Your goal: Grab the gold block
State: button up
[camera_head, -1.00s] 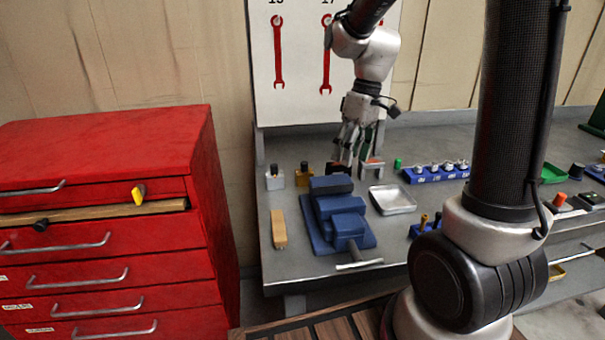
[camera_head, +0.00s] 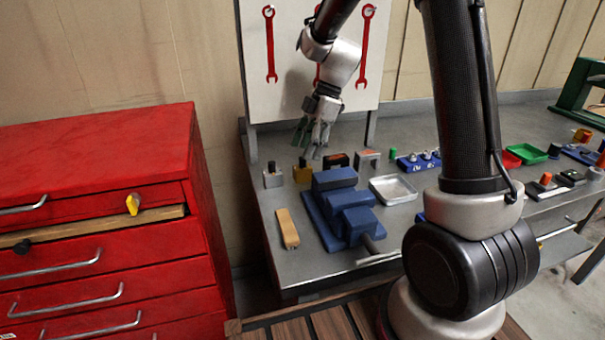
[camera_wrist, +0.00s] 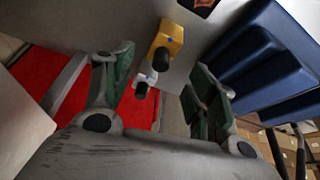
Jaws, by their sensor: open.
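The gold block (camera_head: 302,174) stands on the grey workbench, behind and left of the blue vise. It has a dark knob on top. In the wrist view the gold block (camera_wrist: 171,38) shows ahead, between and beyond my fingers, with its dark knob (camera_wrist: 154,60) toward the camera. My gripper (camera_head: 311,142) is open and empty, pointing down above and slightly behind the block. My gripper's green-padded fingers (camera_wrist: 160,88) are spread apart in the wrist view. I see no contact with the block.
A silver block (camera_head: 272,177) with a dark knob stands close left of the gold one. A blue vise (camera_head: 345,222) stands in front, with a wooden piece (camera_head: 288,229) beside it. A metal tray (camera_head: 393,190) is to the right. A red drawer cabinet (camera_head: 100,160) stands left.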

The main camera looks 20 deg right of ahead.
aim_at(303, 173)
jog(key=x, duration=0.4)
jog(key=shift+d+f, duration=0.1)
jog(key=shift+f, duration=0.05)
jog(key=shift+s, duration=0.1)
grip_shut()
